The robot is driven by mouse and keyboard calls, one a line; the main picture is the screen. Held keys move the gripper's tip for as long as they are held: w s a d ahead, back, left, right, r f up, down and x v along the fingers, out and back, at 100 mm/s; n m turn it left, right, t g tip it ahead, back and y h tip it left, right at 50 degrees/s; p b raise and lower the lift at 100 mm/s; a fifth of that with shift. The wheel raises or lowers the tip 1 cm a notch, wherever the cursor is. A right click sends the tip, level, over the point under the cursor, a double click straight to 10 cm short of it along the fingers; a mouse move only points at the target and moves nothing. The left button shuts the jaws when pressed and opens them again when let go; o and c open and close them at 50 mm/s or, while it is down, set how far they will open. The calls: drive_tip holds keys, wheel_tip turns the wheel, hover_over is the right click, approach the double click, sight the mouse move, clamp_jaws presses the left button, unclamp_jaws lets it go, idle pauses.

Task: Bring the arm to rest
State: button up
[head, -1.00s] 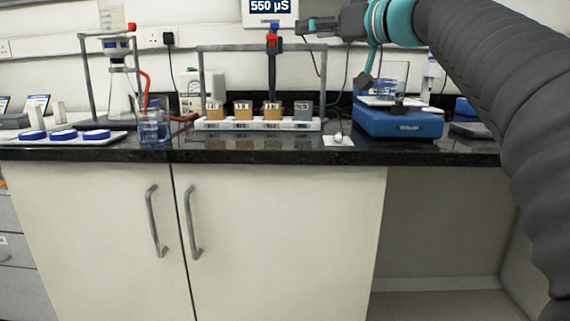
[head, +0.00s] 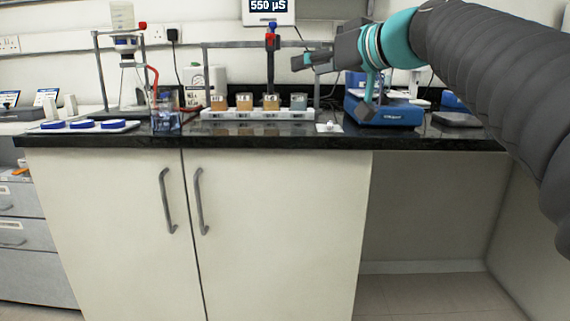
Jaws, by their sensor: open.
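My arm (head: 480,50) reaches in from the right in the head view, with its grey sleeve and teal wrist. My gripper (head: 303,62) is held in the air above the black bench, pointing left. It is open and nothing shows between its fingers. It is above and to the right of the white rack and overlaps the right end of the grey frame in the picture. My wrist hides part of the blue device behind it.
A white rack (head: 257,115) with several small blocks stands mid-bench (head: 290,140) under a grey frame (head: 235,44). A blue device (head: 397,113) is to its right. A beaker (head: 166,116), a flask stand (head: 100,75) and a tray with blue lids (head: 84,127) are left.

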drive_tip(key=s+d+f+m+g+h+p, duration=0.1)
drive_tip(key=s+d+f+m+g+h, duration=0.1)
drive_tip(key=s+f, duration=0.6)
drive_tip(key=s+d+f+m+g+h+p, duration=0.1)
drive_tip(key=s+d+f+h, duration=0.3)
drive_tip(key=s+f, duration=0.5)
drive_tip(key=s+d+f+m+g+h+p, duration=0.2)
drive_tip(key=s+f, duration=0.7)
drive_tip(key=f, duration=1.1)
drive_tip(key=shift+d+m+g+h, duration=0.75)
drive_tip(key=shift+d+h, duration=0.25)
drive_tip(key=shift+d, duration=0.25)
drive_tip(key=shift+f, duration=0.1)
drive_tip(key=shift+c, duration=0.9)
drive_tip(key=shift+d, duration=0.1)
